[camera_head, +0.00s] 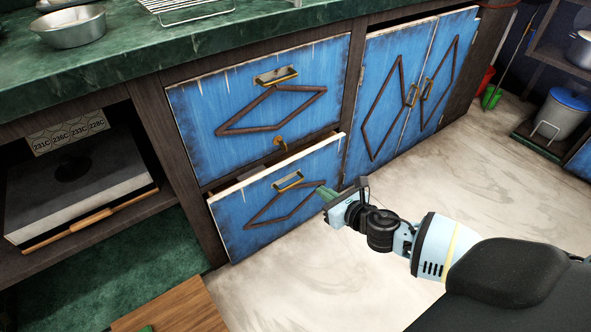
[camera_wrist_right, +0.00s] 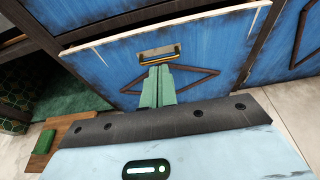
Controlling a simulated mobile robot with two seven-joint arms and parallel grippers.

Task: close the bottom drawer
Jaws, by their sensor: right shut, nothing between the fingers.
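The bottom drawer (camera_head: 252,224) has a blue front with a brown diamond trim and a brass handle (camera_head: 288,181). It stands partly open, its top edge out from the cabinet below the shut upper drawer (camera_head: 205,115). My right gripper (camera_head: 324,192) is shut and empty, its green fingertips at the right part of the drawer front. In the right wrist view the fingers (camera_wrist_right: 158,84) point at the drawer front (camera_wrist_right: 110,60) just below the handle (camera_wrist_right: 158,54); I cannot tell whether they touch it. A small green piece (camera_wrist_right: 45,141) shows at lower left in that view; my left gripper is not clearly seen.
Blue double doors (camera_head: 400,90) stand right of the drawers. An open shelf with a grey box (camera_head: 75,190) is at left. A wooden board (camera_head: 175,308) lies low in front. The pale floor (camera_head: 290,285) before the drawer is clear.

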